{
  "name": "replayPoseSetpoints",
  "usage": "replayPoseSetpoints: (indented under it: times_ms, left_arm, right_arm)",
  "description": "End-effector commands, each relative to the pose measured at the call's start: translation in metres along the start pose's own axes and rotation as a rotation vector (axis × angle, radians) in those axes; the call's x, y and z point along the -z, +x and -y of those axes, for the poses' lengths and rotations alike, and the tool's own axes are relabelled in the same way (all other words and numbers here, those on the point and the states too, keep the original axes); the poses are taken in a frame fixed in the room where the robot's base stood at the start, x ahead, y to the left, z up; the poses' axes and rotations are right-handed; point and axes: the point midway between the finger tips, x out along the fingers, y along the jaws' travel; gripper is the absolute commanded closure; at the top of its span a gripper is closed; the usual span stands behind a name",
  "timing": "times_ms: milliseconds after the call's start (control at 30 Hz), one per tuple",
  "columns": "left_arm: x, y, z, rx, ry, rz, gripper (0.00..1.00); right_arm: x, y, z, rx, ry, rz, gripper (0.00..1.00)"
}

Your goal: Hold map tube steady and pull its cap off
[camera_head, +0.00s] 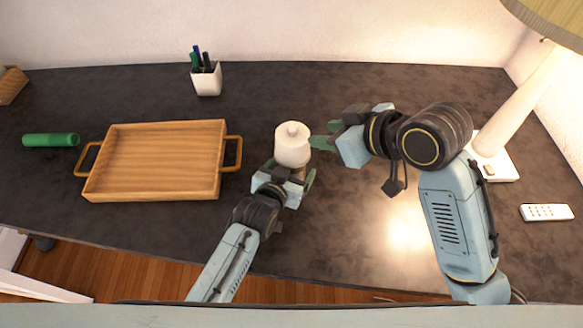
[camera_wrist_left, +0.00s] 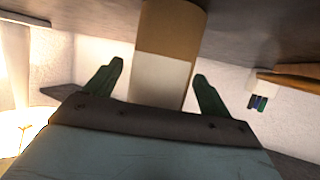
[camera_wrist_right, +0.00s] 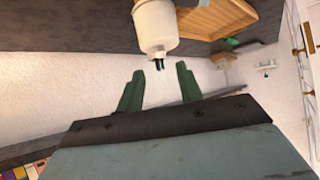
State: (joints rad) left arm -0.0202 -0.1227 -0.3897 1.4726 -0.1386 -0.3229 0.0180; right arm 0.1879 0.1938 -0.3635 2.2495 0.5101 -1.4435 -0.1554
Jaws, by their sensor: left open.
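The map tube stands upright on the dark desk, with a brown body (camera_wrist_left: 170,28) and a white knobbed cap (camera_head: 292,148) on its top. The cap also shows in the right wrist view (camera_wrist_right: 156,26). My left gripper (camera_head: 291,172) is open, low at the near side of the tube; in the left wrist view its fingers (camera_wrist_left: 158,72) stand on either side of the tube. Whether they touch it I cannot tell. My right gripper (camera_head: 326,142) is to the right of the cap. In the right wrist view its fingers (camera_wrist_right: 158,80) are open and empty, with the cap beyond them.
A wooden tray (camera_head: 160,194) lies left of the tube. A green cylinder (camera_head: 50,140) lies farther left. A white pen cup (camera_head: 207,82) stands at the back. A lamp (camera_head: 525,100) and a white remote (camera_head: 546,212) are at the right. The desk behind the tube is clear.

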Motion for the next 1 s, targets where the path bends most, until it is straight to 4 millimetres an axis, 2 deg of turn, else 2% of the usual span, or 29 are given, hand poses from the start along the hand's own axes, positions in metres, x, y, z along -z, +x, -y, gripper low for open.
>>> replayPoseSetpoints:
  times_ms: [367,733,867,1000]
  left_arm:
    - [0.000,0.003,0.000,0.000,-0.001,0.000,0.19]
    - [0.000,0.003,0.000,0.000,-0.001,0.000,0.66]
    - [0.000,0.003,0.000,0.000,-0.001,0.000,0.67]
    - [0.000,0.003,0.000,0.000,-0.001,0.000,0.67]
  right_arm:
    - [0.000,0.000,0.000,0.000,0.000,0.000,0.64]
    - [0.000,0.000,0.000,0.000,0.000,0.000,0.64]
    - [0.002,0.002,0.001,0.007,0.001,0.007,0.47]
    - [0.011,0.015,0.006,0.046,0.009,0.055,0.28]
